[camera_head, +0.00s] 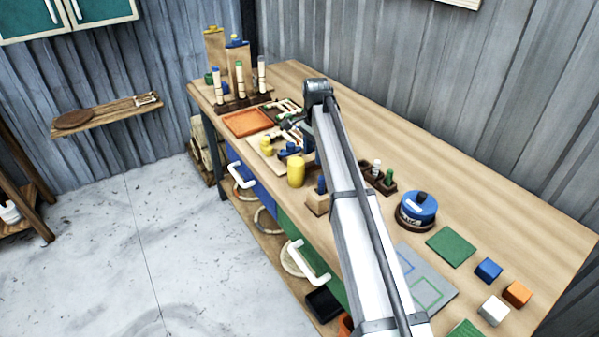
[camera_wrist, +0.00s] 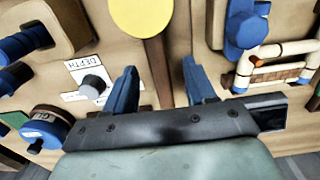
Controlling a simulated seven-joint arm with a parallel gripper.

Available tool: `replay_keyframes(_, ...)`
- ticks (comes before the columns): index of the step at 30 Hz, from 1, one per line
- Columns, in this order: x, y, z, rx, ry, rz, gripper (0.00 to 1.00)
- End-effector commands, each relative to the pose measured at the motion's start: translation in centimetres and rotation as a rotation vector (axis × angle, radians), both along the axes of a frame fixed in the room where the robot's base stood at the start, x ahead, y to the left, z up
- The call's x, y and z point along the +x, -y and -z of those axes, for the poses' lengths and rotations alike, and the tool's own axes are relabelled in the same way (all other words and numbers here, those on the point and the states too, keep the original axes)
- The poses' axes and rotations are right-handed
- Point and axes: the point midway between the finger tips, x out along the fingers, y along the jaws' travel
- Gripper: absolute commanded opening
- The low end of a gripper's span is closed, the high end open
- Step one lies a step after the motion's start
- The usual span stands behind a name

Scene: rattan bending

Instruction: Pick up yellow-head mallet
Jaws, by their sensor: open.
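The yellow-head mallet shows in the wrist view as a round yellow head (camera_wrist: 142,14), cut by the top edge, with a brown wooden handle (camera_wrist: 158,66) running down from it. In the head view, a yellow cylinder (camera_head: 296,173) near the bench's front edge appears to be its head; my arm covers the area beside it. My gripper (camera_wrist: 159,66) is open, with its two blue fingers apart on either side of the handle in the wrist view. Nothing is held. I cannot tell how high the fingers are above the handle.
In the wrist view, a rattan frame on a jig (camera_wrist: 280,60) lies close right of the fingers. A depth gauge (camera_wrist: 92,86) and a blue glue pot (camera_wrist: 45,124) are left. The head view shows an orange tray (camera_head: 246,122) and coloured cubes (camera_head: 488,270) on the bench.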

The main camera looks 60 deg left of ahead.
Motion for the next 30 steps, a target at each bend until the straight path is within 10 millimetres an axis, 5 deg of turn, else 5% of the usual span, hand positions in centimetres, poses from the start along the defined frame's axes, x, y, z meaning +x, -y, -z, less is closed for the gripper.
replay_keyframes(16, -1.0, 0.3, 5.0, 0.0, 0.0, 0.0, 0.55)
replay_keyframes(24, -1.0, 0.2, 5.3, 0.001, 0.0, 0.0, 0.55)
replay_keyframes(30, -1.0, 0.2, 5.3, 0.001, 0.0, 0.0, 0.36)
